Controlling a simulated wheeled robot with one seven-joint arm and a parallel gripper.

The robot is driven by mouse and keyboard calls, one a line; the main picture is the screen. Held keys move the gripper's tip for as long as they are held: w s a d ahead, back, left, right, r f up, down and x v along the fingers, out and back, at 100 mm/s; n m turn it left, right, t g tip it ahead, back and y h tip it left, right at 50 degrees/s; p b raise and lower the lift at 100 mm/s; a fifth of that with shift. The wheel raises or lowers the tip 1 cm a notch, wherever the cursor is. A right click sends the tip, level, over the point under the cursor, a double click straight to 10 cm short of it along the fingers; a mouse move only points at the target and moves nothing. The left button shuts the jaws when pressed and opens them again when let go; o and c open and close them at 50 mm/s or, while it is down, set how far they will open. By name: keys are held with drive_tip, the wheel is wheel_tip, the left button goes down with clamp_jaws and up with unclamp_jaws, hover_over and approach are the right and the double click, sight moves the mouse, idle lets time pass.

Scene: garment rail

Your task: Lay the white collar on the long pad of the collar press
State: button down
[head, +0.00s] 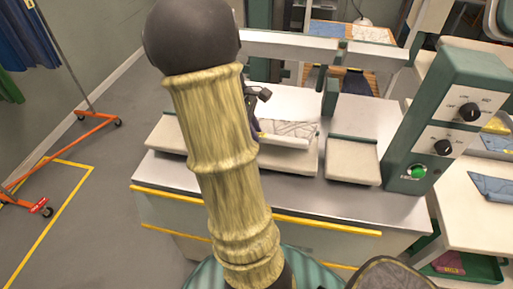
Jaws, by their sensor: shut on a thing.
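The collar press has a long cream pad (165,137) on its left, partly hidden behind my arm. The white collar (287,141) shows as a pale strip over the right part of this pad, just right of my arm. I cannot tell whether it touches the pad. My gripper (256,128) is mostly hidden behind my sleeved arm; a dark part of it shows at the collar's left end. It is shut on the collar. The collar's left part is hidden.
A shorter pad (353,160) sits to the right on the same metal table. A green control post (440,120) with knobs and a green button stands at its right end. A beam (310,50) crosses behind the pads. An orange wheeled rail base (60,150) stands at left.

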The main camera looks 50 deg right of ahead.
wheel_tip(320, 180, down, 4)
drive_tip(key=shift+f, duration=0.25)
drive_tip(key=shift+f, duration=1.85)
drive_tip(key=shift+f, duration=0.1)
drive_tip(key=c, duration=1.3)
unclamp_jaws()
